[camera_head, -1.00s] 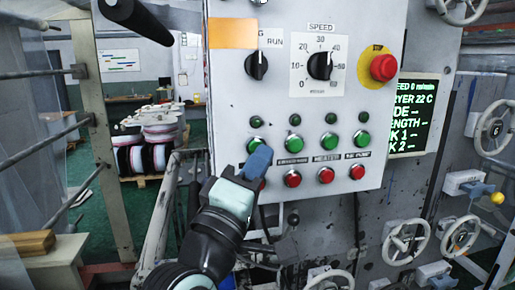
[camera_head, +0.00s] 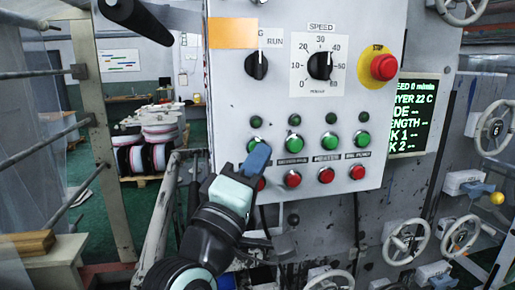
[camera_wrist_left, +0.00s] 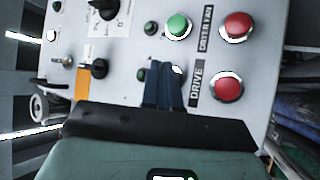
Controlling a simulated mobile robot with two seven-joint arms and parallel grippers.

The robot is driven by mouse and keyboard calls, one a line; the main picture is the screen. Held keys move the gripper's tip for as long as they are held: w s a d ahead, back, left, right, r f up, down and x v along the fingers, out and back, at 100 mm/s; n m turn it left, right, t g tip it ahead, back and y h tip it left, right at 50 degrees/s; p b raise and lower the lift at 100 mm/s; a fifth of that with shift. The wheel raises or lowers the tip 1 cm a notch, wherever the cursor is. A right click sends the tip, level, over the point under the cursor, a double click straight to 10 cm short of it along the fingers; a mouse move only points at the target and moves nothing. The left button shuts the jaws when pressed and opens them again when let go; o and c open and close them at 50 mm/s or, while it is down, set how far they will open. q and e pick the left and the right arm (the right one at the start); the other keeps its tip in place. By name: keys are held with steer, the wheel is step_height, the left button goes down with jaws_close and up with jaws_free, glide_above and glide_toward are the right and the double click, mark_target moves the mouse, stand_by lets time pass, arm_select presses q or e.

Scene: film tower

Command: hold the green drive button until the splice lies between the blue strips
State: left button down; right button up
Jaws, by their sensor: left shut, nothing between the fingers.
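The green drive button (camera_head: 254,145) is the leftmost in the row of green buttons on the grey control panel (camera_head: 225,110). My left gripper (camera_head: 258,157), with blue fingers shut and empty, has its tips at the button's lower edge. In the left wrist view, the fingers (camera_wrist_left: 164,85) cover most of that button beside the DRIVE label (camera_wrist_left: 195,83); only part of its pale ring shows. I cannot tell whether the tips touch or press it. The display (camera_head: 412,115) reads speed 0 m/min. I see neither the splice nor the blue strips. My right gripper is not in view.
Red buttons (camera_head: 293,179) sit below the green ones, one close to my fingers. A red stop button (camera_head: 383,67), a speed knob (camera_head: 320,66) and a run knob (camera_head: 257,65) are higher up. Handwheels (camera_head: 407,240) stand at lower right.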

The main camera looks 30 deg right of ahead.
arm_select(q)
steer(key=shift+w+d, duration=0.1)
steer(key=shift+w, duration=0.4)
stand_by(2.0)
steer(key=shift+s, duration=0.1)
stand_by(3.5)
steer(key=shift+s+a+b, duration=0.2)
steer(key=shift+s+b, duration=0.1)
steer(key=shift+s, duration=0.55)
steer(key=shift+s+a+b, duration=0.1)
steer(key=shift+s+a, duration=0.1)
steer(key=shift+s, duration=0.6)
steer(key=shift+s+a+b, duration=0.15)
steer(key=shift+s+a, duration=0.05)
steer(key=shift+s, duration=0.6)
steer(key=shift+s+a+b, duration=0.1)
steer(key=shift+s+a, duration=0.1)
steer(key=shift+s, duration=0.6)
